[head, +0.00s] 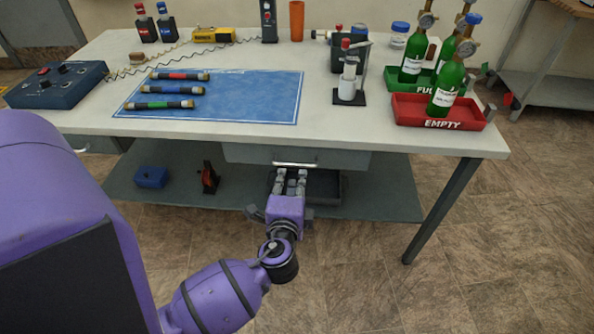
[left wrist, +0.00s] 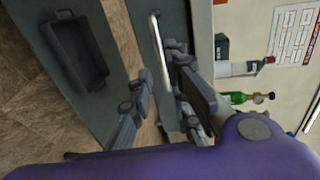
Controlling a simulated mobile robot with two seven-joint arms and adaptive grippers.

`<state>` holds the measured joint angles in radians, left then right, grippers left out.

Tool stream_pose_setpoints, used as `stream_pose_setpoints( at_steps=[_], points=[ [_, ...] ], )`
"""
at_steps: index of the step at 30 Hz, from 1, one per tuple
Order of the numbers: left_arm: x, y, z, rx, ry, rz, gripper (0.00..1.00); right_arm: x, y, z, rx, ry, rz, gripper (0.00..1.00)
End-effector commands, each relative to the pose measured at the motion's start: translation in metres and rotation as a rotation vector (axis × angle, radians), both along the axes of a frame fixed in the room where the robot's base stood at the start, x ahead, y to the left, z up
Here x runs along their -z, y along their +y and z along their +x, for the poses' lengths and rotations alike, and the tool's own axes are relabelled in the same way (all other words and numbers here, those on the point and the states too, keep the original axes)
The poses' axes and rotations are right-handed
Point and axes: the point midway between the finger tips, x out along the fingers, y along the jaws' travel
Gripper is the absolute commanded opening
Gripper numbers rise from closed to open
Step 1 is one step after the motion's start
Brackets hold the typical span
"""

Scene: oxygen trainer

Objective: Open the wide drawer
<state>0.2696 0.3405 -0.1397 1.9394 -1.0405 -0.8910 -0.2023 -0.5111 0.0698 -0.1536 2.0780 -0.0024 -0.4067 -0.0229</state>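The wide drawer (head: 345,160) is a grey front under the workbench top, and it looks shut. Its pale bar handle (head: 295,164) is at the lower middle of the front. In the left wrist view the handle (left wrist: 158,45) runs up and down the picture against the drawer front (left wrist: 177,22). My left gripper (head: 291,182) is just in front of and below the handle. Its fingers are apart, and in the left wrist view (left wrist: 158,80) the handle's near end shows between the fingertips. I cannot tell whether they touch it. My right gripper is not in view.
A lower shelf (head: 375,190) holds a dark tray (head: 328,188), a blue box (head: 151,177) and a red-black item (head: 209,178). A table leg (head: 440,210) is at the right. Floor in front is clear.

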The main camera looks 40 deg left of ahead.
Motion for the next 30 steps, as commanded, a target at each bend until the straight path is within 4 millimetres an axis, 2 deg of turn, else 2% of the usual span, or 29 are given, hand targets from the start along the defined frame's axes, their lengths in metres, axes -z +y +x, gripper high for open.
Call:
stream_pose_setpoints(
  at_steps=[12,18,25,29,30],
  points=[
    [0.010,0.032,0.052,0.000,-0.002,0.004,0.17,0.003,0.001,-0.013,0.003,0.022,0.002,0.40],
    [0.013,0.038,0.061,-0.001,0.000,0.002,0.17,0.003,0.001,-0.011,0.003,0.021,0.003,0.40],
    [0.013,0.038,0.061,-0.001,-0.001,0.001,0.17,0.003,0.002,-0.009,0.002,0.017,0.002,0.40],
    [0.013,0.038,0.061,0.000,-0.001,0.001,0.00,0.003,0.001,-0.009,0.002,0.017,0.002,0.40],
    [0.013,0.038,0.061,0.000,0.000,0.000,0.00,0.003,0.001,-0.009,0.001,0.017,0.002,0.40]
  ],
)
